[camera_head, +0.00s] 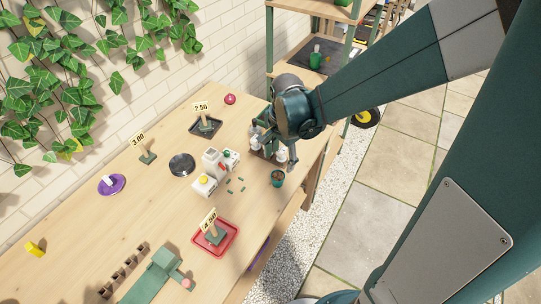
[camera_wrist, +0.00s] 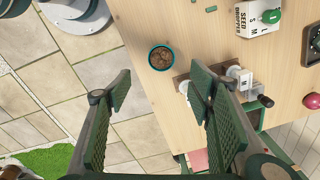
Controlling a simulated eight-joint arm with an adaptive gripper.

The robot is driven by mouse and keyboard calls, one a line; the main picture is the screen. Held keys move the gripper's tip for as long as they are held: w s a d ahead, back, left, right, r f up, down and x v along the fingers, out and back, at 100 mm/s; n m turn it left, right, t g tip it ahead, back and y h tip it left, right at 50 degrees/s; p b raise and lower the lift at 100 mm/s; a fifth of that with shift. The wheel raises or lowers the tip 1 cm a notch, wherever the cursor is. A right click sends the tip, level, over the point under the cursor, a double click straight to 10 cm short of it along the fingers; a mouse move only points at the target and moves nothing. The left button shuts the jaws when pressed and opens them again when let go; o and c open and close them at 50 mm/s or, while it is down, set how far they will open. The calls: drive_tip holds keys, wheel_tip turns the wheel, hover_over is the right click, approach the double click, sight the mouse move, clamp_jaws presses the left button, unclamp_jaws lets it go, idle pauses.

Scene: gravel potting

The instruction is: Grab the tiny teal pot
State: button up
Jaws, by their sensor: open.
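The tiny teal pot (camera_head: 277,179) stands upright near the front edge of the wooden table. In the wrist view the pot (camera_wrist: 151,58) shows from above, with brown soil inside its teal rim. My gripper (camera_wrist: 160,92) is open and empty. Its two green pads stand wide apart, and the pot shows beyond the gap between them, not between the pads. In the head view my gripper (camera_head: 274,152) is over the table, behind the pot, with its fingers partly hidden against small white things.
A white seed dropper (camera_wrist: 262,17) is nearby, with small green pieces (camera_head: 236,184) on the table. A red tray (camera_head: 232,249) with a price sign lies toward the front. The table's edge (camera_wrist: 126,35) is close to the pot.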

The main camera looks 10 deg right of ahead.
drive_tip(key=m, duration=0.2)
hover_over(277, 176)
drive_tip(key=shift+g, duration=0.4)
drive_tip(key=shift+d+f, duration=0.2)
drive_tip(key=shift+f, duration=2.1)
drive_tip(key=shift+f, duration=0.15)
drive_tip(key=shift+f+b, duration=0.45)
drive_tip(key=shift+f, duration=0.7)
drive_tip(key=shift+f, duration=0.1)
drive_tip(key=shift+a+f+b, duration=0.2)
drive_tip(key=shift+f+b, duration=0.35)
drive_tip(key=shift+f, duration=1.95)
drive_tip(key=c, duration=1)
